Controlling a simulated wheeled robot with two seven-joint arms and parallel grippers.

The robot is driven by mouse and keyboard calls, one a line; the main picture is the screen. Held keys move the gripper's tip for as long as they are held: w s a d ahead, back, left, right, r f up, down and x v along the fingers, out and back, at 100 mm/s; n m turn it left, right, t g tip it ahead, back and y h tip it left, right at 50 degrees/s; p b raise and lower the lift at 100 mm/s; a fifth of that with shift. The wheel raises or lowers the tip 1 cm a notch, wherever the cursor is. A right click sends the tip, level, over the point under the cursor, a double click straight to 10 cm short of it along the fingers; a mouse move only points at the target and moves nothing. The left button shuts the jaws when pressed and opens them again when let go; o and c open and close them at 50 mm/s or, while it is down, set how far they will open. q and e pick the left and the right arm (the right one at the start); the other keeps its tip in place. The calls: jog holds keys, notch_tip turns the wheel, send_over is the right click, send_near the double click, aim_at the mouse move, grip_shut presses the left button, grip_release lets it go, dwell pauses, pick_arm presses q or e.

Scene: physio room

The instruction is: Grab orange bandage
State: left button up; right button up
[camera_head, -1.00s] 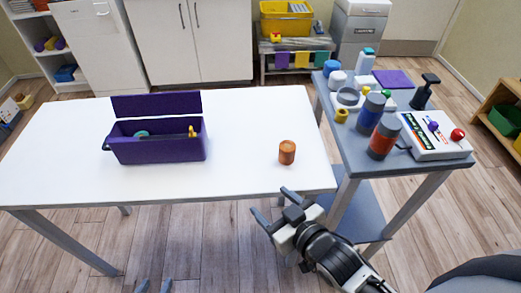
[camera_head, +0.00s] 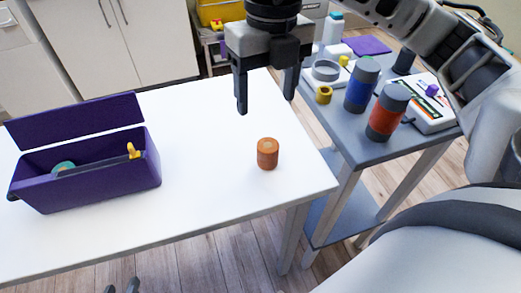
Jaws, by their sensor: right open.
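The orange bandage (camera_head: 267,154) is a small upright roll on the white table (camera_head: 215,205), near its right end. My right gripper (camera_head: 266,108) comes in from the upper right, pointing down. Its two fingers are spread and empty. In the picture it is just above the bandage, not touching it. Only the fingertips of my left gripper (camera_head: 122,287) show at the bottom edge, with a gap between them and nothing seen in it. The rest of that gripper is out of the picture.
An open purple box (camera_head: 105,188) with a few items stands left on the table. A grey side table (camera_head: 350,143) at right holds a blue roll (camera_head: 361,88), a red roll (camera_head: 386,117), a yellow ring (camera_head: 324,95) and a white device (camera_head: 436,118). The tabletop around the bandage is clear.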

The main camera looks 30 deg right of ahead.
jog(key=d+f, duration=0.1)
jog(key=d, duration=0.1)
send_over(268, 145)
jog(key=shift+h, duration=0.4)
jog(key=f, duration=0.8)
jog(key=shift+s+d+f+b, duration=0.1)
jog(key=shift+s+d+b, duration=0.05)
jog(key=shift+s+b, duration=0.15)
jog(key=shift+w+f, duration=0.2)
jog(key=shift+f, duration=1.35)
jog(key=shift+w+f, duration=0.15)
jog(key=shift+f, duration=1.4)
jog(key=c, duration=1.1)
